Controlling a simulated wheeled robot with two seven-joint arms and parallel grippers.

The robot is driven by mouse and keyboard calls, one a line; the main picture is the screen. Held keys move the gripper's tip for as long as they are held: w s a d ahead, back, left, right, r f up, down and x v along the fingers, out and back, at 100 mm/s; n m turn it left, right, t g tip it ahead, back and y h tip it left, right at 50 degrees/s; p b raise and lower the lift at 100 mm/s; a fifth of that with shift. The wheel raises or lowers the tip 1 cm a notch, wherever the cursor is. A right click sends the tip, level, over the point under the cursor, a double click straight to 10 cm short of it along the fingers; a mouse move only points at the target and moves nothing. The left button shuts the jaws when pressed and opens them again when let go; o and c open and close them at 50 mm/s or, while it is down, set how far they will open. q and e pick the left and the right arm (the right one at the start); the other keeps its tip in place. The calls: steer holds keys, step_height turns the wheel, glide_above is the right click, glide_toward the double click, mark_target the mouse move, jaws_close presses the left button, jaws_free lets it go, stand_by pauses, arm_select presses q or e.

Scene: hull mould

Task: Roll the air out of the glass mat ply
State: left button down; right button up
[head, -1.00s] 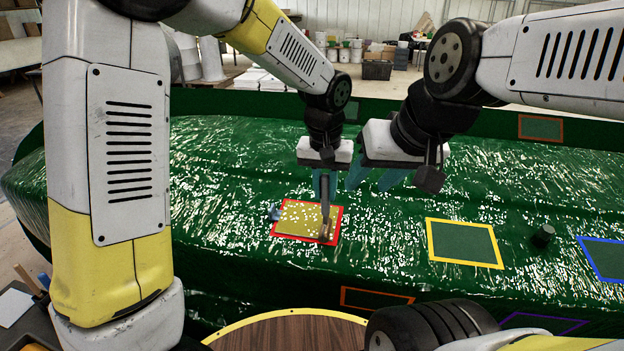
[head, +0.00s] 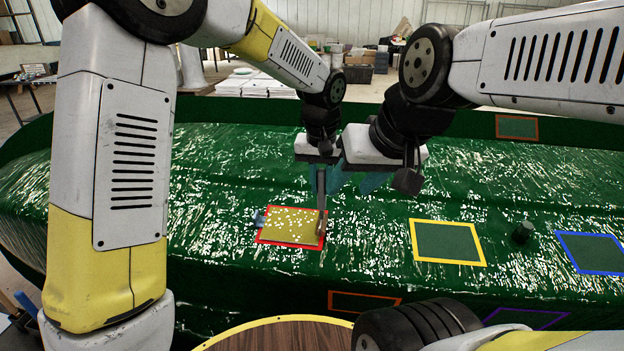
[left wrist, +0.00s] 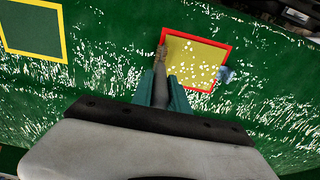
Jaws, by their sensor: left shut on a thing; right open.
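The glass mat ply (head: 285,226) is a yellowish square speckled with white spots, inside a red outline on the green hull mould (head: 215,185). It also shows in the left wrist view (left wrist: 195,55). My left gripper (head: 320,180) is shut on the roller (head: 321,222), whose grey handle points down. The roller's brownish head is at the ply's right edge in the head view, and at its left edge in the left wrist view (left wrist: 161,55). Whether it presses on the ply is unclear. My right gripper (head: 358,182) is open and empty, close beside the left one.
A small blue thing (head: 258,218) lies at the ply's left edge. A yellow outlined square (head: 447,242), a blue one (head: 592,253) and a dark green knob (head: 521,232) are to the right. A round wooden table top (head: 285,335) is in front.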

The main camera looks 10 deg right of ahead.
arm_select(q)
steer(key=w+a, duration=0.8)
steer(key=a, duration=0.6)
steer(key=shift+w+r, duration=0.3)
steer(key=shift+w, duration=0.1)
stand_by(1.2)
stand_by(0.4)
steer(key=shift+s+d, duration=0.8)
steer(key=shift+d, duration=1.7)
steer(key=shift+s+d, duration=0.85)
steer(key=shift+d, duration=1.7)
steer(key=shift+s+d, duration=0.8)
steer(key=shift+d, duration=1.7)
step_height(320, 180, up, 7)
steer(key=s, duration=0.1)
steer(key=shift+a, duration=0.15)
steer(key=shift+a+f, duration=0.1)
